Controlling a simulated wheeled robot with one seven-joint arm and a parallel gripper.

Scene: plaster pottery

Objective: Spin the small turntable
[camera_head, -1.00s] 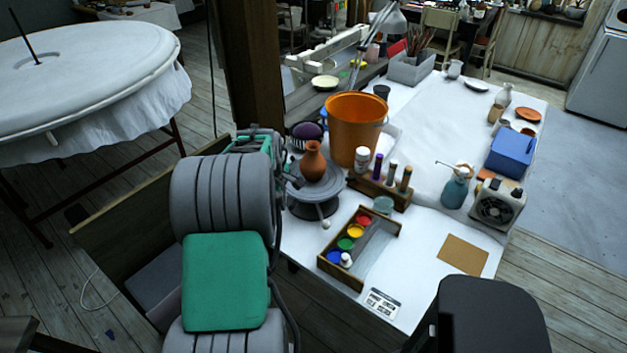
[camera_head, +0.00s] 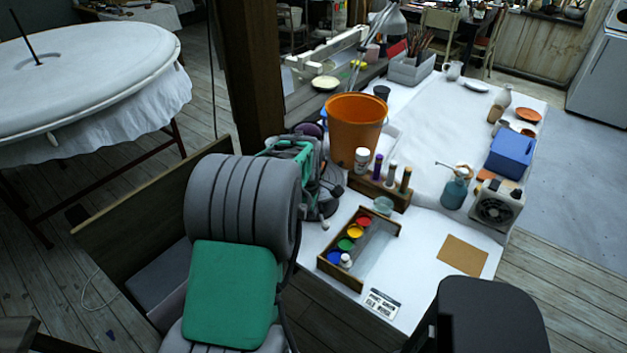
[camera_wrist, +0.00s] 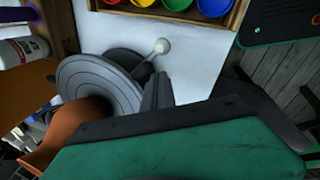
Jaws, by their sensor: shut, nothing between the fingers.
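The small grey turntable (camera_wrist: 98,84) stands on the white table with a terracotta vase (camera_wrist: 68,130) on it. A short rod with a pale knob (camera_wrist: 162,46) sticks out of its side. In the head view my arm hides most of the turntable (camera_head: 332,186) and all of the vase. My gripper (camera_wrist: 158,92) is shut and empty, beside the turntable's rim and close to the rod. I cannot tell whether it touches either. In the head view my gripper (camera_head: 318,200) covers the turntable's near left side.
An orange bucket (camera_head: 355,128) stands just behind the turntable. A wooden tool holder (camera_head: 378,192) is to its right and a paint tray (camera_head: 381,243) in front.

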